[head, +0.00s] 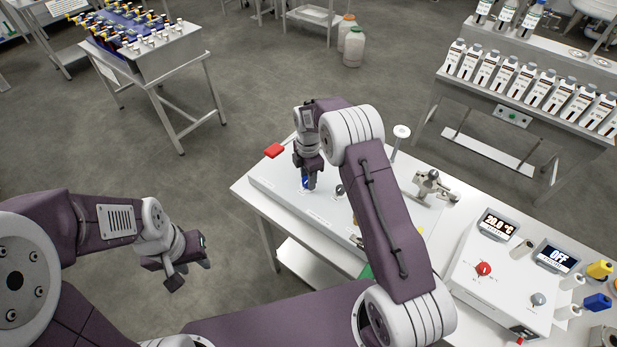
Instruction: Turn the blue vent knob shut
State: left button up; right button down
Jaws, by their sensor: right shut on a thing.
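The blue vent knob (305,182) sits on the white panel (275,187) on the table, mostly hidden by my right gripper. My right gripper (309,184) points down over the knob and is shut on it. My right arm reaches across the panel and hides part of it.
A red handle (274,151) is at the panel's far left edge. A dark knob (340,190) and a metal clamp fitting (433,186) are near my right arm. A control box (500,285) with displays stands at the right. Floor left of the table is free.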

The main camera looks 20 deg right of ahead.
jog(key=shift+w+r, duration=0.2)
jog(key=c, duration=0.9)
grip_release()
jog(key=shift+s+a+f, duration=0.1)
notch_tip(320, 180, up, 8)
jog(key=shift+r+b, duration=0.1)
jog(key=shift+b, duration=0.85)
jog(key=shift+r, duration=0.45)
jog(key=shift+s+f, duration=0.1)
